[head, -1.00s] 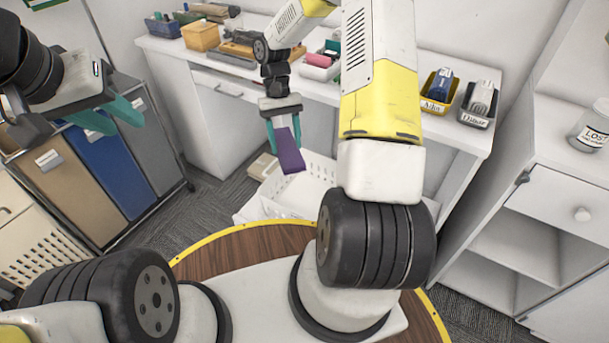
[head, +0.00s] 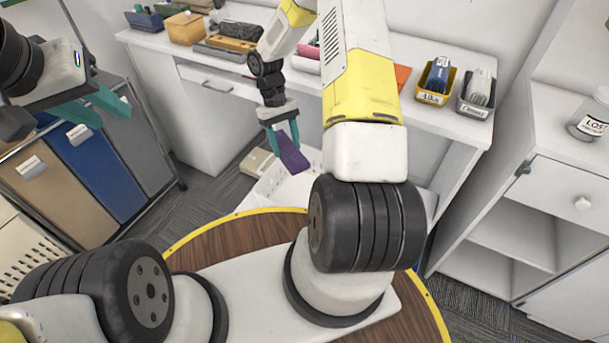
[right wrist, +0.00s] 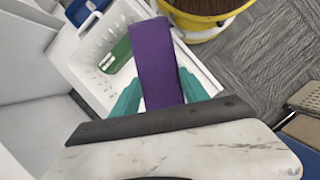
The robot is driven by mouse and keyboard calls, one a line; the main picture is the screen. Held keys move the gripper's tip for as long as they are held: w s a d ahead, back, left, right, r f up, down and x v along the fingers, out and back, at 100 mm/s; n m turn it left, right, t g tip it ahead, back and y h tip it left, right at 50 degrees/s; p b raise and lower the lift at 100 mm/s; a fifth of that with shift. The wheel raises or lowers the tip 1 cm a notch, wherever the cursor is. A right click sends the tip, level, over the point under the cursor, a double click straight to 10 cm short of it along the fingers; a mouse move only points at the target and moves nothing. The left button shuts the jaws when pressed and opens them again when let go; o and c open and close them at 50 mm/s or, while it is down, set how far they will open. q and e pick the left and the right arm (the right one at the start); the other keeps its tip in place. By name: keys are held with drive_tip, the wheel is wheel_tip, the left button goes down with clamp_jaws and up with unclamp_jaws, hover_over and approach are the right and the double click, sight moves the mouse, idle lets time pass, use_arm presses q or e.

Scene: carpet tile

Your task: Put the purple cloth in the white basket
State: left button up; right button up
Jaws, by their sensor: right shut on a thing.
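The purple cloth (head: 290,154) hangs from my right gripper (head: 284,137), which is shut on it. In the right wrist view the cloth (right wrist: 156,65) extends out between the teal fingers (right wrist: 160,98). The white basket (head: 268,190) stands low beside the white desk, below the cloth and partly hidden by my right arm. In the right wrist view the basket (right wrist: 82,52) lies beneath and around the cloth, with a green item (right wrist: 117,55) inside. My left gripper (head: 100,107) is at the upper left, empty, its teal fingers apart.
The white desk (head: 225,84) holds bins and trays, including a yellow bin (head: 438,82) and a grey bin (head: 477,92). Brown, blue and grey hampers (head: 95,165) stand at the left. A white shelf unit (head: 565,190) with a jar (head: 590,118) is at right.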

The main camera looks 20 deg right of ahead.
drive_tip(key=d+f+n, duration=0.2)
drive_tip(key=f, duration=0.7)
drive_tip(key=d+f+n+h, duration=0.1)
drive_tip(key=d+f+n, duration=0.1)
drive_tip(key=f, duration=0.7)
drive_tip(key=d+f+n+h, duration=0.1)
drive_tip(key=d+f+n, duration=0.1)
drive_tip(key=f, duration=0.7)
drive_tip(key=shift+s+d+f+t, duration=0.15)
drive_tip(key=shift+s+f+t, duration=0.25)
drive_tip(key=shift+f, duration=2.3)
drive_tip(key=o, duration=1.4)
drive_tip(key=shift+c, duration=0.2)
